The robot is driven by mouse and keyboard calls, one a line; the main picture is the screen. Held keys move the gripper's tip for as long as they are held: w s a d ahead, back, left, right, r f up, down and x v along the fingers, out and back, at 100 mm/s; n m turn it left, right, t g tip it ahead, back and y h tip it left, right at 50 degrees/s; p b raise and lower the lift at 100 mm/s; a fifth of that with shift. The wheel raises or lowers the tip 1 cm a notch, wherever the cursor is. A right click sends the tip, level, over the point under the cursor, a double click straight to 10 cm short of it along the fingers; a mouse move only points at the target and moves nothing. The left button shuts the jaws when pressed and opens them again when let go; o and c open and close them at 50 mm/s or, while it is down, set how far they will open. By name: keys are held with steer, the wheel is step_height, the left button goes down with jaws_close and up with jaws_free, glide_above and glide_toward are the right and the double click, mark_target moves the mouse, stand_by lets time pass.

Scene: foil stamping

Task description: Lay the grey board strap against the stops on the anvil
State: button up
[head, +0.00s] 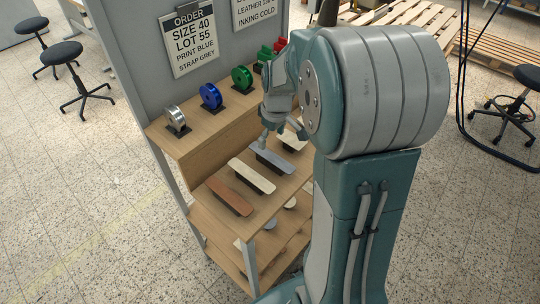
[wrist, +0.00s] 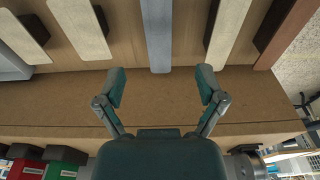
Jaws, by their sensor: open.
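The grey board strap (head: 272,156) lies on the wooden shelf between a cream strap and a paler strap. In the wrist view the grey strap (wrist: 157,38) runs in from the top edge, its near end ahead of the gap between my fingers. My gripper (wrist: 162,88) is open and empty, with its fingertips apart and short of the strap's end. In the head view my gripper (head: 267,134) is beside the strap's far end, partly hidden by my arm. I cannot make out the anvil or its stops in either view.
A brown strap (head: 230,195) and a cream strap (head: 251,176) lie on the same shelf. A silver reel (head: 176,117), a blue reel (head: 210,95) and a green reel (head: 242,77) stand on the higher ledge. An order sign (head: 194,38) reads "print blue, strap grey".

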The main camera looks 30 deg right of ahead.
mark_target(271, 156)
steer(key=shift+a+f, duration=0.15)
steer(key=shift+f, duration=0.6)
steer(key=f, duration=0.5)
steer(key=shift+w+d, duration=0.1)
steer(key=shift+d, duration=0.3)
steer(key=shift+a, duration=0.2)
steer(key=shift+a, duration=0.1)
steer(key=c, duration=0.9)
